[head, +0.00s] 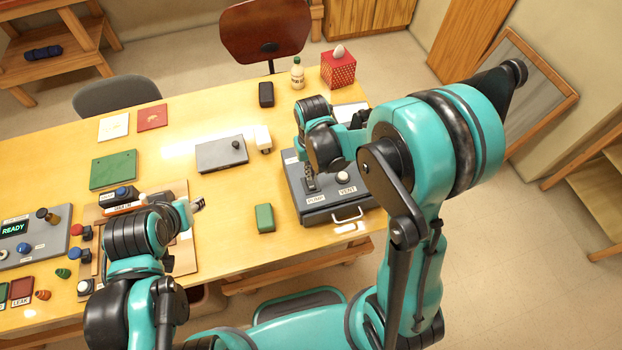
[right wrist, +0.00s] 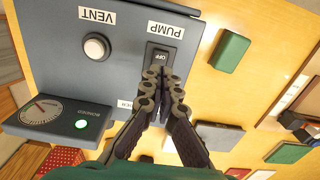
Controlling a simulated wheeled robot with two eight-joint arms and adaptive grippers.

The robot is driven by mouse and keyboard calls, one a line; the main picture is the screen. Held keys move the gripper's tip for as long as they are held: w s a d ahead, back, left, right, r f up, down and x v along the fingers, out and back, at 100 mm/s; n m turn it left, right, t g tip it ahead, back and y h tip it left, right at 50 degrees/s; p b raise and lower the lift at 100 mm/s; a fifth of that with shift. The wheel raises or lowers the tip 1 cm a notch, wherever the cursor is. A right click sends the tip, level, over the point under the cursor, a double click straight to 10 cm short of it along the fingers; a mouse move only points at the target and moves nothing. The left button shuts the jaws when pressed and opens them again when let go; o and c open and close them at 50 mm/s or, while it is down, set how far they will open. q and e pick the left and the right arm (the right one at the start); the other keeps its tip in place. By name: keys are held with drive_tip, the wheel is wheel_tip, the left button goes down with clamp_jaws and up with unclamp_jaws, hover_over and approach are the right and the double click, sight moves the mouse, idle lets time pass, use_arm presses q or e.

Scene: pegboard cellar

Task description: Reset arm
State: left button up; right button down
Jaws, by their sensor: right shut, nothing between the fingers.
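My right gripper (head: 310,184) is over the grey pump box (head: 345,200) at the table's right end. In the right wrist view its fingers (right wrist: 162,78) are shut and empty. Their tips are at the near edge of the rocker switch (right wrist: 161,57) under the PUMP label; whether they touch cannot be told. The switch reads OFF. A white round VENT button (right wrist: 96,47) is beside it. My left gripper (head: 196,206) is above the table's left part, near a tan board (head: 181,258); whether it is open cannot be told.
The pump box has a gauge (right wrist: 41,110) and a lit green lamp (right wrist: 81,124). A green block (head: 265,218) lies left of the box. A grey plate (head: 221,154) lies farther back. A panel reading READY (head: 48,240) is at the left.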

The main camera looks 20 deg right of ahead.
drive_tip(key=shift+r+p, duration=0.35)
drive_tip(key=shift+r, duration=0.45)
drive_tip(key=shift+s+d+b, duration=0.1)
drive_tip(key=shift+b, duration=0.4)
drive_tip(key=s+d+f+t+b, duration=0.1)
drive_tip(key=s+d+t+b, duration=0.1)
drive_tip(key=s+b, duration=0.3)
drive_tip(key=s+d+f+t+b, duration=0.1)
drive_tip(key=s+t+b, duration=0.4)
drive_tip(key=b, duration=0.6)
drive_tip(key=shift+d, duration=0.75)
